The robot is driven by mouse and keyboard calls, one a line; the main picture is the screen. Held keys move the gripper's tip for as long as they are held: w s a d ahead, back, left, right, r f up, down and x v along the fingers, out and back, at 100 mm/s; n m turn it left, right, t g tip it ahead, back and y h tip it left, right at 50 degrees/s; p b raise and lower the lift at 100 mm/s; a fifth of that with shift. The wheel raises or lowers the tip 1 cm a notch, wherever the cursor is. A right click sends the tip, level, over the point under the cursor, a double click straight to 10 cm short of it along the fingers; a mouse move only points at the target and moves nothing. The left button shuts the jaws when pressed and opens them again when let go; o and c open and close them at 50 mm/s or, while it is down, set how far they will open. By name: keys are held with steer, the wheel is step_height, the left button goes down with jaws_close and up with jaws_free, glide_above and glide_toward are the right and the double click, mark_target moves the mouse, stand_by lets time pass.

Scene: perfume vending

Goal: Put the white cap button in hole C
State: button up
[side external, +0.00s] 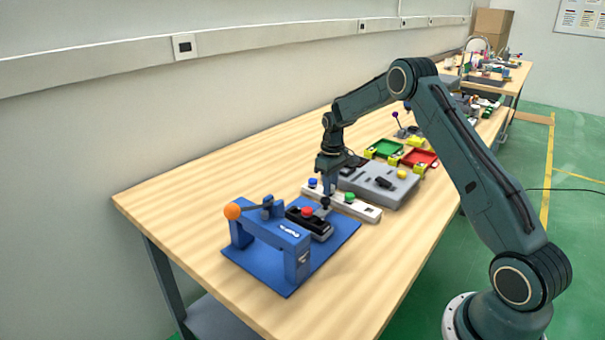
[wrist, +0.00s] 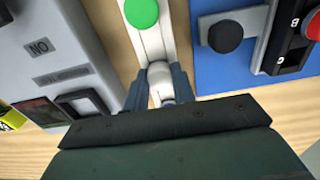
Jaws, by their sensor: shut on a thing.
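My gripper (side external: 328,187) points down over the white strip (side external: 367,211), between a blue button and a green button. In the wrist view its two fingers (wrist: 157,92) are shut on the white cap button (wrist: 160,74). I cannot tell whether the cap is lifted clear of the strip. A black holder (side external: 294,216) lies on the blue base plate beside the strip. In the wrist view this holder (wrist: 286,44) shows a letter B and a mark that looks like C. Hole C itself is not clear to see.
A red button (side external: 307,211) and a black button (side external: 325,201) sit at the holder. A blue lever press (side external: 268,240) with an orange knob (side external: 232,211) stands in front. A grey box (side external: 380,184) is behind the strip.

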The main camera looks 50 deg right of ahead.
steer(key=shift+r, duration=2.35)
steer(key=a+r, duration=0.2)
steer(key=a, duration=0.5)
steer(key=a+r, duration=0.3)
steer(key=a, duration=0.5)
steer(key=shift+w+a, duration=0.3)
steer(key=shift+w, duration=0.15)
steer(key=shift+f, duration=0.2)
steer(key=shift+f, duration=3)
steer(key=shift+f, duration=0.8)
